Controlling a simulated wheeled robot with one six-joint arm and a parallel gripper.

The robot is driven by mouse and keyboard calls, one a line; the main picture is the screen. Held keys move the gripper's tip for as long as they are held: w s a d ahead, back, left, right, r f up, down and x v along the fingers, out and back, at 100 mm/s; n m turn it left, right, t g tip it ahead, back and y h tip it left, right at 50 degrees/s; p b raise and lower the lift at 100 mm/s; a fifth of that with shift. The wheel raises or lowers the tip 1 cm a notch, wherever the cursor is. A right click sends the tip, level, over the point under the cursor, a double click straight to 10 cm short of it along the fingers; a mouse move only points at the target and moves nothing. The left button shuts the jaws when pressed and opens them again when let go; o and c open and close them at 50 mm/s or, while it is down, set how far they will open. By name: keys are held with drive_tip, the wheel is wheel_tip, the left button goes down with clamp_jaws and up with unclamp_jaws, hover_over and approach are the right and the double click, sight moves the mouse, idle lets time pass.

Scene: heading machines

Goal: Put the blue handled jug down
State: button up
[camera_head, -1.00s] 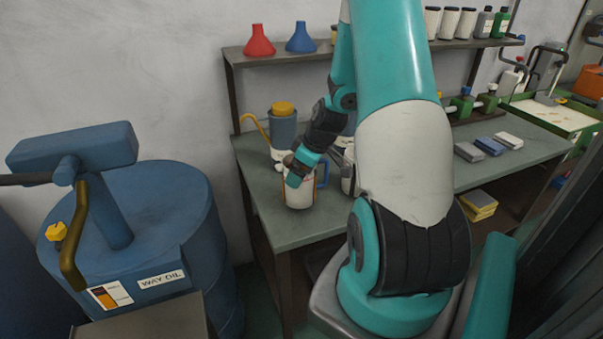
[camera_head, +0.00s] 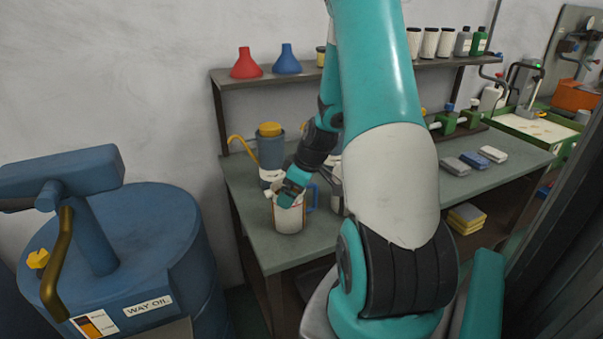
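The jug (camera_head: 289,217), off-white with a blue handle (camera_head: 311,198) on its right side, is upright over the front left part of the grey-green bench (camera_head: 345,232). Its base appears to be at the bench top; I cannot make out any gap. My gripper (camera_head: 286,195) reaches down from the upper right to the jug's upper part and covers some of its rim. The fingers are small and partly hidden, so I cannot tell whether they grip the jug or are open around it.
Behind the jug stands a blue-grey can (camera_head: 270,150) with a yellow cap and spout. A pale container partly shows behind my arm. The blue way oil drum (camera_head: 150,240) stands left of the bench. A shelf (camera_head: 300,78) with funnels runs above.

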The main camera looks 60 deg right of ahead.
drive_tip(key=a+b+v, duration=0.1)
drive_tip(key=b+v, duration=0.1)
drive_tip(key=v, duration=0.8)
drive_tip(key=w+a+r+n+g+y, duration=0.1)
drive_tip(key=a+r, duration=0.2)
drive_tip(key=a, duration=0.9)
drive_tip(key=w+a+r+n+g+y, duration=0.1)
drive_tip(key=a+r+n+y, duration=0.15)
drive_tip(key=a, duration=0.95)
drive_tip(key=s+a+r+g, duration=0.2)
drive_tip(key=s+a+r, duration=0.1)
drive_tip(key=s+a, duration=0.9)
drive_tip(key=a+n, duration=0.1)
drive_tip(key=a, duration=0.1)
drive_tip(key=shift+s+a, duration=0.3)
drive_tip(key=shift+a, duration=0.05)
drive_tip(key=shift+r, duration=0.1)
